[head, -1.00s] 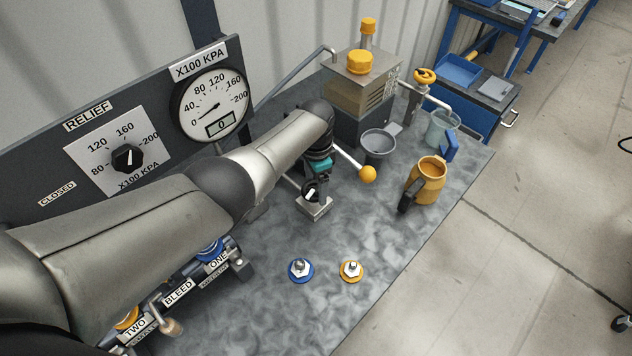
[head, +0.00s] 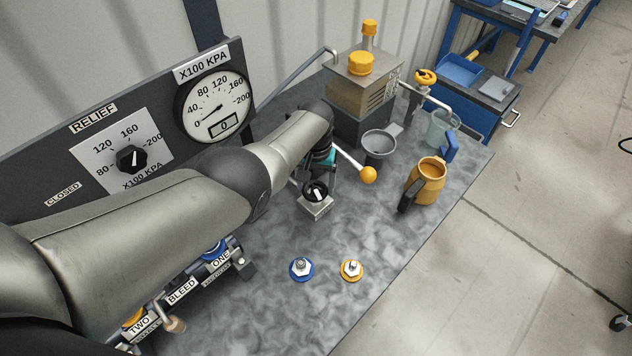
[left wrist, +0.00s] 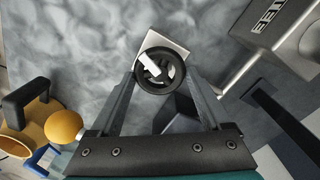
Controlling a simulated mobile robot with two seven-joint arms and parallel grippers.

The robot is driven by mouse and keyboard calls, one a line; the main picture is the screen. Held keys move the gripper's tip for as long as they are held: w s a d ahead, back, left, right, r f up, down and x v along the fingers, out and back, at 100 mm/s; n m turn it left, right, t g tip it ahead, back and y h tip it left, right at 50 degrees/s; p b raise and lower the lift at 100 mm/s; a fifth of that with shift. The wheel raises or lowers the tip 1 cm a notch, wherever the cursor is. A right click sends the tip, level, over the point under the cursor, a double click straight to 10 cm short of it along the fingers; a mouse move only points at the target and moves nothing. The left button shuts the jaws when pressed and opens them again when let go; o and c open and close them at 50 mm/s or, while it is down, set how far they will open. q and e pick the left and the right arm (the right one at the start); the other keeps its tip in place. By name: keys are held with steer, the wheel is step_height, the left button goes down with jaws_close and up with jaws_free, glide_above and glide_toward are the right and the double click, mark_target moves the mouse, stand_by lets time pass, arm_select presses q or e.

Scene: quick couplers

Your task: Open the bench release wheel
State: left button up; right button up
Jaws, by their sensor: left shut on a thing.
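The bench release wheel (head: 317,191) is a small black handwheel with a white pointer bar. It sits on a square metal block (head: 313,208) on the bench, below my left wrist in the head view. In the left wrist view the wheel (left wrist: 160,70) lies between the two finger tips, with its white bar slanting. My left gripper (left wrist: 162,78) is shut on its rim, one finger on each side. In the head view the left gripper (head: 318,180) is partly hidden by my own wrist. My right gripper is not in view.
A yellow-knobbed lever (head: 368,174) stands close right of the gripper. Behind are a grey funnel cup (head: 380,146) and a pump box (head: 362,85); an orange jug (head: 428,178) stands right. Blue (head: 302,269) and yellow (head: 351,270) fittings lie in front on otherwise clear bench.

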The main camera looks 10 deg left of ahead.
arm_select(q)
steer(key=shift+a+n, duration=0.1)
steer(key=shift+n, duration=2.1)
steer(key=o, duration=1.2)
steer(key=shift+r, duration=0.1)
steer(key=shift+r+p, duration=0.65)
steer(key=shift+p, duration=0.1)
step_height(320, 180, up, 6)
steer(key=p, duration=0.4)
steer(key=shift+r, duration=0.25)
step_height(320, 180, up, 6)
steer(key=p, duration=0.2)
glide_above(315, 187)
steer(key=shift+r, duration=0.65)
